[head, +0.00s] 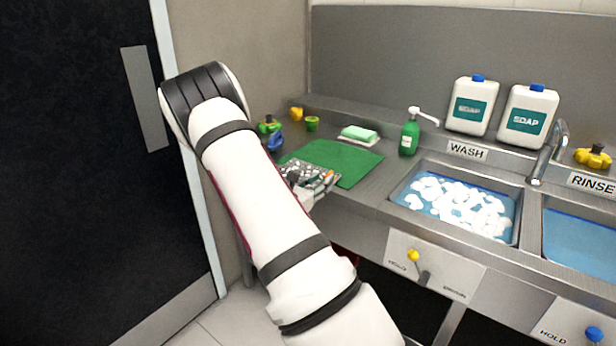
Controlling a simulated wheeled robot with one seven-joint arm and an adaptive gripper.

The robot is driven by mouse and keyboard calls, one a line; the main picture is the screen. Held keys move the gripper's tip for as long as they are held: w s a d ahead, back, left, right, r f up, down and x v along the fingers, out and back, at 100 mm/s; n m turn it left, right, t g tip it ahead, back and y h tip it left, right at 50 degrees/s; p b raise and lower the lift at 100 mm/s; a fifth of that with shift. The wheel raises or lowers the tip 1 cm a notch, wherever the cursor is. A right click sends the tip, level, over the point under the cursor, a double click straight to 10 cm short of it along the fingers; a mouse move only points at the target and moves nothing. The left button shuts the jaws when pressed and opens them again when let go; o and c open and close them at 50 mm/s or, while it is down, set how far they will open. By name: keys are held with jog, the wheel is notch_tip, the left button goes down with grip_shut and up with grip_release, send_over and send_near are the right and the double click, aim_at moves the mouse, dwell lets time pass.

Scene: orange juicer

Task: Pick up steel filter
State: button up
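My gripper (322,184) is mostly hidden behind my white arm, at the front edge of the steel counter. I cannot see its fingers clearly enough to tell open from shut. A grey, shiny, speckled piece (306,171) shows right at the gripper, over the near left part of the green mat (345,158). It may be the steel filter, but it is too small and too covered to be sure. I cannot tell whether the gripper touches it. No other clear steel filter is in view.
Small green, yellow and blue parts (275,141) lie at the counter's left end. A sponge (359,134), a green soap pump (409,137) and two soap jugs (473,106) stand behind. The foamy wash sink (516,214) is to the right. A dark door (85,180) is left.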

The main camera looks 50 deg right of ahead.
aim_at(325, 177)
jog(key=shift+w+d, duration=0.2)
jog(key=shift+d, duration=1.1)
jog(key=shift+w+d, duration=0.15)
jog(key=shift+d, duration=1.15)
grip_shut()
